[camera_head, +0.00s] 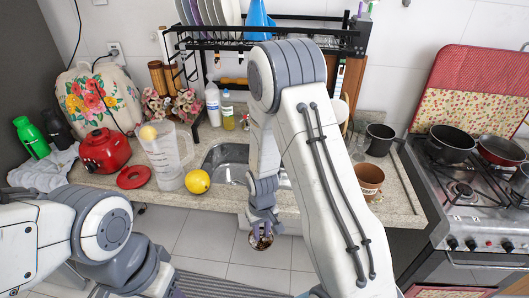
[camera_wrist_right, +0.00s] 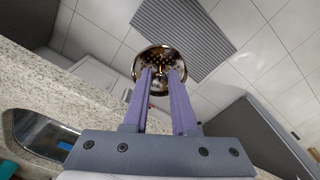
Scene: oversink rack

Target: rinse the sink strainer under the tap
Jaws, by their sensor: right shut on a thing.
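The sink strainer (camera_wrist_right: 150,57) is a round, shiny metal bowl with small holes. My right gripper (camera_wrist_right: 159,72) is shut on its middle, where a small yellowish part shows between the purple fingers. In the head view the right gripper (camera_head: 262,226) points down and holds the strainer (camera_head: 261,241) in front of the counter's front edge, above the floor. The metal sink (camera_head: 226,158) is set in the counter behind it, partly covered by my right arm. I cannot make out the tap. My left arm shows at the lower left, but its gripper is not visible.
A brown pot (camera_head: 369,180) stands on the right. A black rack (camera_head: 215,43) spans above. The stove (camera_head: 465,195) is at far right.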

